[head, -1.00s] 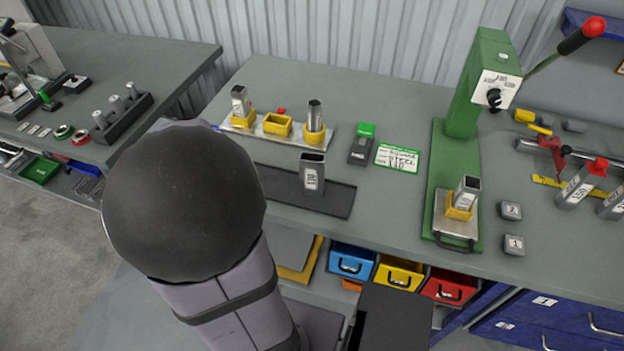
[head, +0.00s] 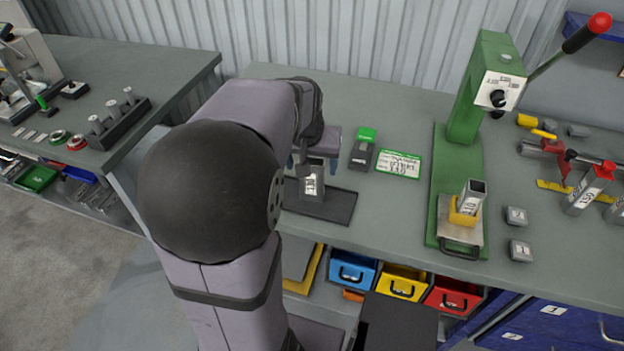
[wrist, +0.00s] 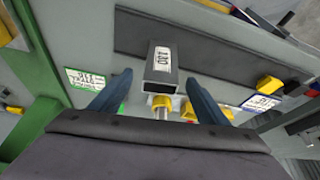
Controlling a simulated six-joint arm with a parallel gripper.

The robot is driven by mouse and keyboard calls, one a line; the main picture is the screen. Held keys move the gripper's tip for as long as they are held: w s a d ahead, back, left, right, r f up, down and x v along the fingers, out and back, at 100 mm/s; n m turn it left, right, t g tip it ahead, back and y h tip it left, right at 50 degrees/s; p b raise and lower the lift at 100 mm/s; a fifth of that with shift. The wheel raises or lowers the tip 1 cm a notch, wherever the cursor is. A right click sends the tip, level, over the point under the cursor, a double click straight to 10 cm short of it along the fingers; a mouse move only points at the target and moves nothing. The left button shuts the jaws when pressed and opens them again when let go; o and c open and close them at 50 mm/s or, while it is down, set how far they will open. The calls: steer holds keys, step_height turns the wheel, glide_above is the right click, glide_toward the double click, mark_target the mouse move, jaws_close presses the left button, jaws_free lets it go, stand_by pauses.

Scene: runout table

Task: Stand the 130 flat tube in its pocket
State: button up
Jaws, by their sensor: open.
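The grey flat tube (head: 312,184), with a white label that seems to read 130, stands upright on the dark mat in the head view. It also shows in the wrist view (wrist: 163,62), its open end facing the camera. My gripper (head: 312,164) is open above and around the tube's top. In the wrist view my gripper (wrist: 158,77) has one blue finger on each side of the tube, with gaps on both sides. Yellow pockets (wrist: 188,111) show beyond the tube, partly hidden by my gripper. My arm hides the pocket rack in the head view.
A green press (head: 462,170) holds another tube (head: 471,195) in a yellow pocket. A green-topped block (head: 362,151) and a green-edged card (head: 399,164) lie right of my gripper. Two small grey blocks (head: 518,233) sit right of the press. Bench between card and press is clear.

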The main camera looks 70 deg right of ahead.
steer(key=shift+p+x, duration=0.95)
steer(key=shift+x, duration=2.75)
steer(key=shift+a, duration=0.15)
steer(key=c, duration=1.4)
steer(key=shift+o, duration=0.2)
step_height(320, 180, up, 10)
steer(key=b, duration=0.1)
steer(key=w+d+r+p, duration=0.35)
steer(key=w+d, duration=0.45)
steer(key=d, duration=0.4)
steer(key=w+d+f+m+p, duration=0.1)
steer(key=w+d+f+p, duration=0.1)
steer(key=w+d+p, duration=0.2)
steer(key=w+d, duration=0.3)
steer(key=w, duration=0.2)
steer(key=shift+w+d+f+m+g, duration=0.3)
steer(key=shift+w+d+f, duration=0.05)
steer(key=shift+w+d, duration=0.05)
